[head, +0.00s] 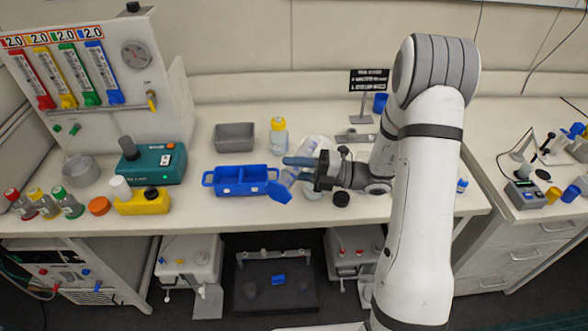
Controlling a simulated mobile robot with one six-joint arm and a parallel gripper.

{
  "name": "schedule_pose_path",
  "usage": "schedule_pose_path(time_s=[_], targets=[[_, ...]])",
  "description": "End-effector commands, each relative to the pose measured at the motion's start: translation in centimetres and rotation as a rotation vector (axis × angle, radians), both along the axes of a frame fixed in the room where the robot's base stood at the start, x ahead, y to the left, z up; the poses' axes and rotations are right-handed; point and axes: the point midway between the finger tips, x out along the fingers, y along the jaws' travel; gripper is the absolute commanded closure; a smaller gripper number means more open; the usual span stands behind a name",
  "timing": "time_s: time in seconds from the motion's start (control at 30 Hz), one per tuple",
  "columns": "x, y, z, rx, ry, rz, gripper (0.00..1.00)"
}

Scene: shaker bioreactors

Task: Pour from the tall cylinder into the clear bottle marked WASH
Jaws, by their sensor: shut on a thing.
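My gripper (300,162), with blue fingers, is shut on a clear tall cylinder (290,177) above the middle of the bench. The cylinder is tilted, with its blue foot (280,192) at the lower left, close to the right end of a blue tray. Its upper part is partly hidden by the fingers. I cannot make out a WASH marking on any bottle. A pale clear shape (314,145) shows just behind the fingers; I cannot tell whether it is a bottle or part of the cylinder. No liquid stream is visible.
The blue divided tray (212,181), a grey bin (234,131) and a yellow-capped bottle (279,136) stand left of my gripper. A black cap (341,199) lies near the front edge. A teal device (155,163) and several capped bottles are farther left. A sign (369,80) stands behind.

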Motion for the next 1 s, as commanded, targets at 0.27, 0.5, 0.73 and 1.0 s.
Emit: schedule_pose_path(time_s=[0.27, 0.5, 0.73, 1.0], targets=[[0.1, -0.1, 0.6, 0.03, 0.052, -0.001, 0.95], [0.2, -0.1, 0.9, 0.042, 0.072, 0.0, 0.95], [0.3, -0.2, 1.3, 0.06, 0.103, 0.0, 0.95], [0.5, -0.3, 2.0, 0.091, 0.156, -0.002, 0.95]])
